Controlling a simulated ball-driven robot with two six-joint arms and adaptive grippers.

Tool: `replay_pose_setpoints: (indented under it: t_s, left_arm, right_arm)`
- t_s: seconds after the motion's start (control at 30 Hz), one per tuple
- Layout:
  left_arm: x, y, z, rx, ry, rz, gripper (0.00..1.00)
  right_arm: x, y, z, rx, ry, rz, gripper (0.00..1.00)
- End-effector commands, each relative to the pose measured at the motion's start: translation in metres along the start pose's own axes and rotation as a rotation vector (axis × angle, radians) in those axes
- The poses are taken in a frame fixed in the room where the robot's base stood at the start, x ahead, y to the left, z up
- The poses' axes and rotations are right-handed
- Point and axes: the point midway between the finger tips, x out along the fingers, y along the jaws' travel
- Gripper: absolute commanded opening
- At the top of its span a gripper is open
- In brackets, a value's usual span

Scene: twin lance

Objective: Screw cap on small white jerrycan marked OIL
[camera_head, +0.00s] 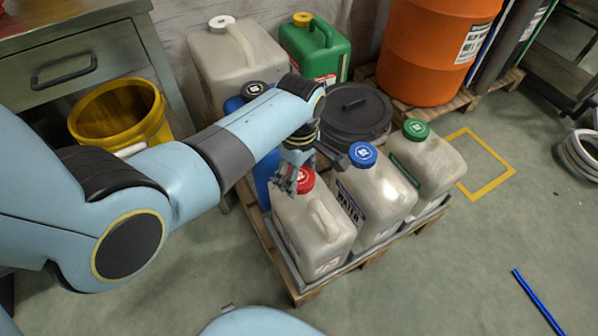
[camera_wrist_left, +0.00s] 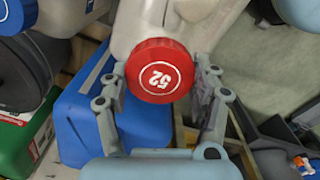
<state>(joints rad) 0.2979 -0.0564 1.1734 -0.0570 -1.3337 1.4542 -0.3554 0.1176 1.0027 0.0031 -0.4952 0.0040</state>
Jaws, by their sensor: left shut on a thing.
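A small whitish jerrycan (camera_head: 314,232) stands at the near left of a pallet, with a red cap (camera_head: 306,180) at its neck. No OIL marking is readable on it. My left gripper (camera_head: 291,180) reaches in over the can from the left. In the left wrist view the red cap (camera_wrist_left: 160,72), with a white mark on top, sits between the two fingers of my left gripper (camera_wrist_left: 161,78), which is shut on it. The can's body (camera_wrist_left: 175,22) shows behind the cap. The thread under the cap is hidden. My right gripper is not in view.
A blue-capped jerrycan marked WATER (camera_head: 374,200) and a green-capped one (camera_head: 428,163) stand close to the right. A blue container (camera_head: 264,177) is just behind. A black lidded bucket (camera_head: 354,112) stands farther back. Floor is clear at the front right, except a blue rod (camera_head: 537,301).

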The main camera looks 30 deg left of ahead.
Motion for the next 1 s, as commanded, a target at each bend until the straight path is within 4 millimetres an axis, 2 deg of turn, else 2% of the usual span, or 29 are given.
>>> replay_pose_setpoints:
  t_s: [1.0]
  left_arm:
    - [0.0097,0.0000,-0.0001,0.000,0.000,0.000,0.24]
  right_arm:
    - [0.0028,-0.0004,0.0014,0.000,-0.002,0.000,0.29]
